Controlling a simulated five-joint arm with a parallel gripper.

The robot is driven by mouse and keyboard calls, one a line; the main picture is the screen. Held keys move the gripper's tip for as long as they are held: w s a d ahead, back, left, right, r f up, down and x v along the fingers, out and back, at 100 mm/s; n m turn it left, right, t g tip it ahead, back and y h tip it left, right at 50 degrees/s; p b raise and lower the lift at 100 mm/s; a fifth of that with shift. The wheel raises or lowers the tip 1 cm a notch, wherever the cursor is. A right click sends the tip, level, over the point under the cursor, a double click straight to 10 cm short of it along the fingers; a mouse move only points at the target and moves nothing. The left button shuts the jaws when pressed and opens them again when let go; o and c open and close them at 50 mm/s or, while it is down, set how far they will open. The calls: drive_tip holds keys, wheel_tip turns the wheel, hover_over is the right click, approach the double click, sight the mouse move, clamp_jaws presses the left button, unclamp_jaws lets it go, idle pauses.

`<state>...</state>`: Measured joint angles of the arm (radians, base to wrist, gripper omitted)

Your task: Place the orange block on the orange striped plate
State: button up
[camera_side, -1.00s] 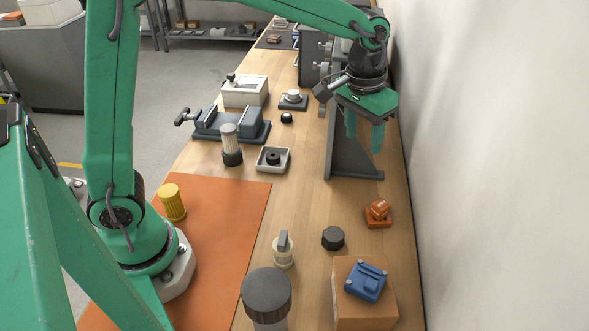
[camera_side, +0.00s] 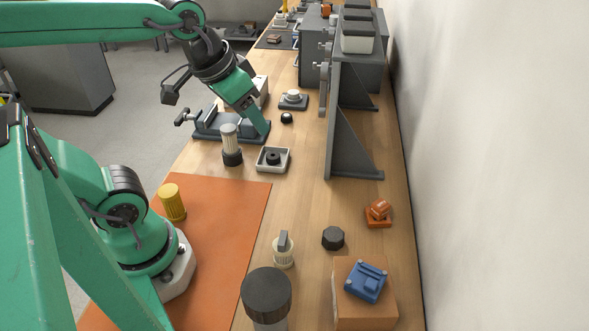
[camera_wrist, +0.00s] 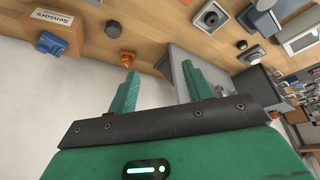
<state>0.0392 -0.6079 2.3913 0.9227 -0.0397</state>
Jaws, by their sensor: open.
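In the side view an orange block (camera_side: 379,208) sits tilted on a small orange plate (camera_side: 377,223) on the right part of the bench. Stripes on the plate are too small to make out. In the wrist view they show as one small orange shape (camera_wrist: 127,58), beyond the left finger. My gripper (camera_side: 262,131) is over by the blue-grey vise, far to the left of and behind the block. In the wrist view my gripper (camera_wrist: 160,80) has its two green fingers well apart, with nothing between them.
A grey bracket (camera_side: 345,140) stands by the wall. A black knob (camera_side: 333,238) and a cardboard box (camera_side: 372,312) with a blue part flank the block. Bare wood lies between.

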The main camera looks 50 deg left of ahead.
drive_tip(key=shift+s+a+f+t, duration=0.1)
drive_tip(key=shift+s+a+f, duration=0.1)
drive_tip(key=shift+s, duration=0.3)
drive_tip(key=shift+s+a+f+t, duration=0.1)
drive_tip(key=shift+s+a+f, duration=0.05)
drive_tip(key=shift+s, duration=0.3)
drive_tip(key=shift+s+a+f+t, duration=0.1)
drive_tip(key=shift+s+a+f, duration=0.1)
drive_tip(key=shift+s, duration=0.3)
